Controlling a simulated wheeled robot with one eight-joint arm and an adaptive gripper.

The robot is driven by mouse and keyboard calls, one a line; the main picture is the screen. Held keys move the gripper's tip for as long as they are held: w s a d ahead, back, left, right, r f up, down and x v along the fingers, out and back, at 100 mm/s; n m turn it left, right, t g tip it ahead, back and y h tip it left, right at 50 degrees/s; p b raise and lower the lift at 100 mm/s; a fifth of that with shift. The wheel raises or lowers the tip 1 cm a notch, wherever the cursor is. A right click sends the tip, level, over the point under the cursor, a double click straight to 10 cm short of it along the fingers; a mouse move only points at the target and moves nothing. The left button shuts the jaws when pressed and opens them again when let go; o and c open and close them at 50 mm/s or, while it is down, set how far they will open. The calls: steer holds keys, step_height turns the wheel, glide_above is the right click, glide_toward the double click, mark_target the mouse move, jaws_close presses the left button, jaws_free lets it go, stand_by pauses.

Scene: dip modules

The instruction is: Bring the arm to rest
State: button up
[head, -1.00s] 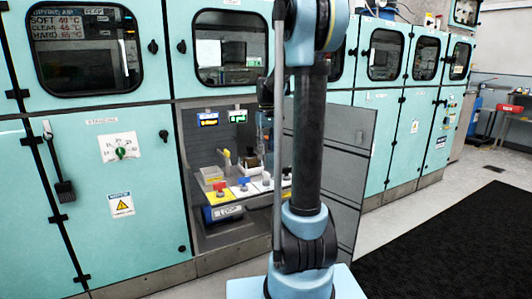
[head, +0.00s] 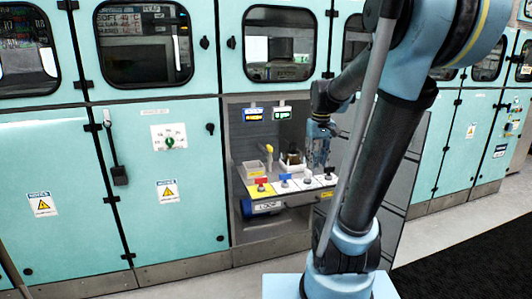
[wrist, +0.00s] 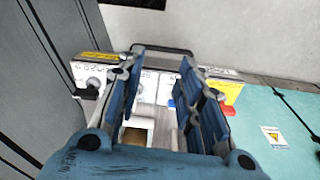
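My gripper (head: 318,150) is in front of the open bay in the teal cabinet, at the bay's right side in the head view. In the wrist view my gripper (wrist: 162,58) has its two blue fingers apart with nothing held between them. Beyond the fingers is the bay's sloped panel (wrist: 92,72), with several knobs and a blue and a red part. A pale box-like part with a brown inside (wrist: 134,136) shows between the fingers, lower down. My arm rises on the right of the head view and bends down toward the bay.
The bay holds a small pale open box (head: 250,170), a dark block (head: 292,160) and coloured knobs on a white and yellow panel (head: 262,190). A grey door (head: 405,165) stands open right of the bay, partly behind my arm. Floor and a black mat (head: 470,265) lie right.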

steer(key=s+f+m, duration=0.1)
steer(key=s+f, duration=0.5)
steer(key=s, duration=0.3)
steer(key=s+f+m+t, duration=0.1)
steer(key=s+f, duration=0.5)
steer(key=s, duration=0.4)
steer(key=shift+s+f, duration=0.15)
steer(key=shift+f, duration=0.05)
steer(key=shift+w+f, duration=0.2)
steer(key=shift+w, duration=0.25)
